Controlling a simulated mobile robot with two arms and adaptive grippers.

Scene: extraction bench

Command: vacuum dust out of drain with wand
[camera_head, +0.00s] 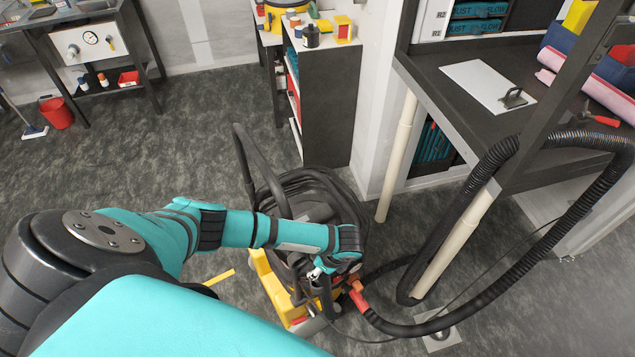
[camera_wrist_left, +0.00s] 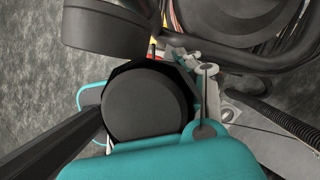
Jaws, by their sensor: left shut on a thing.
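A black and yellow vacuum cleaner (camera_head: 275,283) stands on the floor in the head view. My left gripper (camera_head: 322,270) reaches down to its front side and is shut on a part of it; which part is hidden. In the left wrist view the vacuum's dark body (camera_wrist_left: 225,20) shows at the top. A ribbed black hose (camera_head: 470,313) runs from a red connector (camera_head: 358,297) up over the bench. The drain (camera_head: 440,340) is a square plate in the floor. No dust is discernible. My right gripper is out of view.
A low shelf unit (camera_head: 325,95) stands behind the vacuum. A red bucket (camera_head: 57,113) is at far left. The floor at left centre is clear.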

